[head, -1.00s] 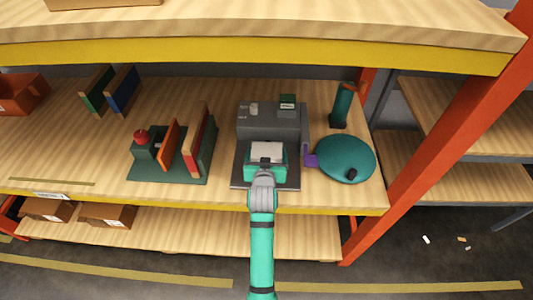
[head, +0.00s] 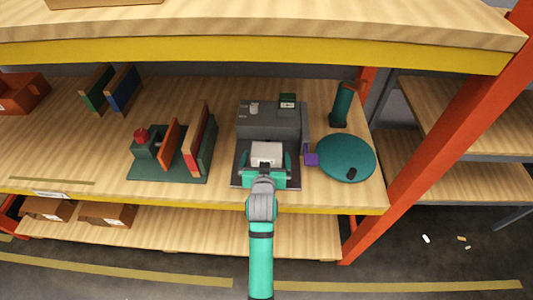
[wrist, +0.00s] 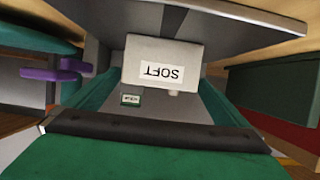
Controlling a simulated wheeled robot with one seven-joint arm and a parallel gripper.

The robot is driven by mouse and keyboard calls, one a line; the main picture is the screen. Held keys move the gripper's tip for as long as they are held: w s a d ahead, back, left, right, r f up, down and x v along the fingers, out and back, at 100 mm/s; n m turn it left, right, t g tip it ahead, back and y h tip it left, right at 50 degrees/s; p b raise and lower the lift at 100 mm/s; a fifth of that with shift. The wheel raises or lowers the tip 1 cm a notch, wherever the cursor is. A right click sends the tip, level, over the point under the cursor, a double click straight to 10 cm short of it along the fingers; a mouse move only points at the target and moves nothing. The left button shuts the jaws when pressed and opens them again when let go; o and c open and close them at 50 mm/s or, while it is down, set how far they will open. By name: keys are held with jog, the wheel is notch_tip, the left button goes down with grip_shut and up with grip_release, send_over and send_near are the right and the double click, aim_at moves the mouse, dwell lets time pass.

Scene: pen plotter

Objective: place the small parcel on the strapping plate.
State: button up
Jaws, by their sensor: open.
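The small parcel (head: 267,152) is a pale box with a label that reads SOFT upside down in the wrist view (wrist: 166,62). In the head view it appears to sit on the dark grey strapping plate (head: 240,178), in front of the grey machine body; its underside contact is hidden. My gripper (head: 267,163) is open, with a teal finger on each side of the parcel and gaps visible beside it. The fingers also flank the parcel in the wrist view (wrist: 160,100).
The grey machine body (head: 270,122) stands behind the plate. A teal round disc (head: 345,158) with a purple piece (head: 311,160) is close on the right. A teal upright cylinder (head: 342,103) stands behind it. A green rack (head: 145,172) with upright boards is left; bare shelf lies between.

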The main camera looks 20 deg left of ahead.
jog(key=v, duration=0.9)
jog(key=s+d+f+m+t+h, duration=0.1)
jog(key=s+d+f, duration=0.35)
jog(key=s, duration=0.35)
jog(key=s+d+f+m+h, duration=0.1)
jog(key=s+d+f, duration=0.3)
jog(key=s+d, duration=0.3)
jog(key=s+d+r+h, duration=0.1)
jog(key=s+d+r, duration=0.1)
jog(key=s, duration=0.7)
jog(key=s+d+r+m+t, duration=0.1)
jog(key=s+d, duration=0.2)
jog(key=s, duration=0.7)
jog(key=shift+r+h, duration=0.4)
